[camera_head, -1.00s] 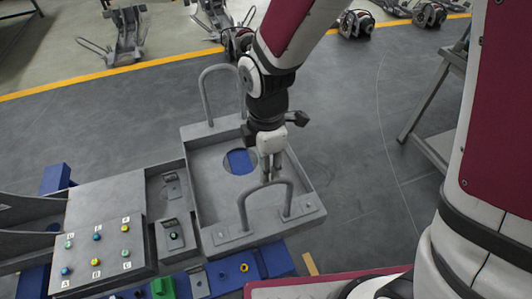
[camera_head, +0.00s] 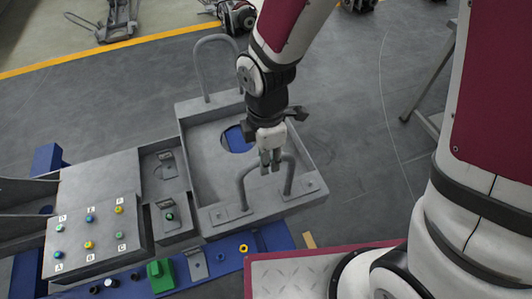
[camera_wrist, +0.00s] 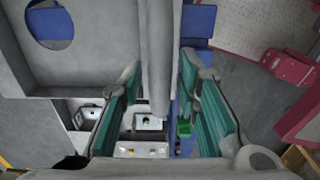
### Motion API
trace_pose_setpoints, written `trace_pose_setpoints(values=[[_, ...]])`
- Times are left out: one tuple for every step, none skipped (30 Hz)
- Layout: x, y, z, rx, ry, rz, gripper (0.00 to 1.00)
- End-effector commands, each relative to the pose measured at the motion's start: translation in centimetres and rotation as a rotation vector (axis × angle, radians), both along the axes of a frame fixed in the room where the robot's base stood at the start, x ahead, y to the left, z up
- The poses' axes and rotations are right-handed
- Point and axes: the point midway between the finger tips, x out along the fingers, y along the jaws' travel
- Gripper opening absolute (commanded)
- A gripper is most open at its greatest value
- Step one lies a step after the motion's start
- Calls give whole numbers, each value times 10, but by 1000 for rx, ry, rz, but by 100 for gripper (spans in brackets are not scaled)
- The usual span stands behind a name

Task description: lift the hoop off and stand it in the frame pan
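A grey U-shaped hoop (camera_head: 241,190) stands upright along the near edge of the grey frame pan (camera_head: 310,160), its feet at the pan's rim. My gripper (camera_head: 270,162) is right over the top of the hoop, pointing down. In the wrist view the hoop's bar (camera_wrist: 157,60) lies between the two open green-padded fingers, with gaps showing on both sides. Part of the hoop's top is hidden by the fingers in the head view. A second similar hoop (camera_head: 199,70) stands at the pan's far edge. The pan's floor has a round hole with blue below.
A grey button panel (camera_head: 100,215) with several coloured buttons lies left of the pan. A blue rail (camera_head: 220,262) with a green block (camera_head: 160,276) and a yellow ring (camera_head: 243,248) runs along the front. A grey stand (camera_head: 430,120) is at right.

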Motion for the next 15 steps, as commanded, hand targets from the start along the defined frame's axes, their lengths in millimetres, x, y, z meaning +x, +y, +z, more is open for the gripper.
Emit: trace_pose_setpoints(values=[[0, 0, 0, 0, 0, 0, 30], [0, 0, 0, 0, 0, 0, 23], [0, 0, 0, 0, 0, 0, 14], [0, 0, 0, 0, 0, 0, 7], [0, 0, 0, 0, 0, 0, 1], [0, 0, 0, 0, 0, 0, 0], [0, 0, 0, 0, 0, -1, 0], [0, 0, 0, 0, 0, -1, 0], [0, 0, 0, 0, -1, -1, 0], [0, 0, 1, 0, -1, -1, 0], [0, 0, 1, 0, -1, -1, 0], [0, 0, 1, 0, -1, -1, 0], [0, 0, 1, 0, -1, -1, 0], [0, 0, 2, 0, -1, -1, 0], [0, 0, 3, 0, -1, -1, 0]])
